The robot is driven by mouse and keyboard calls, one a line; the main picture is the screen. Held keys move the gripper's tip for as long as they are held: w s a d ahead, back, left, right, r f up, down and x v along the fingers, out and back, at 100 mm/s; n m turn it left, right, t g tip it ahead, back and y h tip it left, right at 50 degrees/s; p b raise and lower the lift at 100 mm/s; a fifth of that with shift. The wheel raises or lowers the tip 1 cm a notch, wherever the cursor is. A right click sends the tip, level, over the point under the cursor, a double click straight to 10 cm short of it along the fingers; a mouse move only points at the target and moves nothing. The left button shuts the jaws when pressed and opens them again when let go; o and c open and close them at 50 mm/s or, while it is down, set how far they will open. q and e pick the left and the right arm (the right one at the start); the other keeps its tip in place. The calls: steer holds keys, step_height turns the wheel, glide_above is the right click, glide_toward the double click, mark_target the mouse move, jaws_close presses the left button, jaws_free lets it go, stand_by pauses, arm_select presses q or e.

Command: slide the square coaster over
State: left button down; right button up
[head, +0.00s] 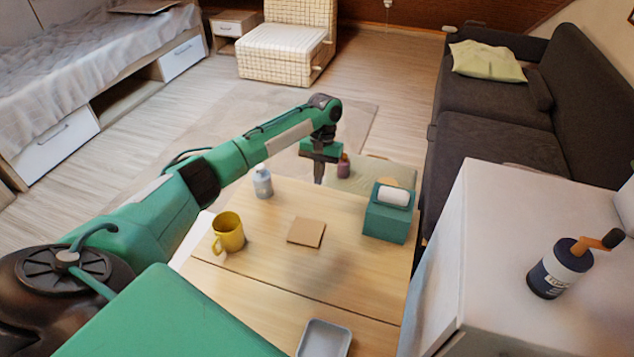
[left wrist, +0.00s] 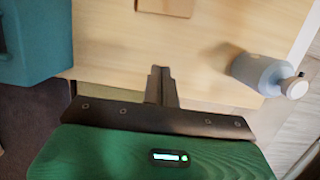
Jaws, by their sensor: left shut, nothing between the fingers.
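The square coaster (head: 306,232) is a flat tan-brown square on the wooden table (head: 265,290), near its middle. Part of it shows at the top edge of the left wrist view (left wrist: 165,6). My left gripper (head: 319,179) points down by the table's far edge, beyond the coaster and apart from it. In the left wrist view its fingers (left wrist: 160,73) are together with nothing between them, over the table edge. My right gripper is not in view.
A yellow mug (head: 228,233) stands left of the coaster. A pale bottle (head: 262,182) stands near the far left edge. A teal tissue box (head: 389,216) stands to the right. A grey tray (head: 324,340) lies at the near edge. The table between gripper and coaster is clear.

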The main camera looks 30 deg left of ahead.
mark_target(311, 217)
arm_select(q)
steer(key=x, duration=0.8)
steer(key=shift+a, duration=0.1)
steer(key=shift+s+d+r, duration=0.1)
steer(key=shift+s, duration=0.35)
steer(key=shift+s+d+r, duration=0.1)
steer(key=shift+s, duration=0.4)
steer(key=shift+s+d, duration=0.25)
steer(key=shift+s, duration=0.4)
steer(key=shift+s+d, duration=0.1)
steer(key=shift+s, duration=0.2)
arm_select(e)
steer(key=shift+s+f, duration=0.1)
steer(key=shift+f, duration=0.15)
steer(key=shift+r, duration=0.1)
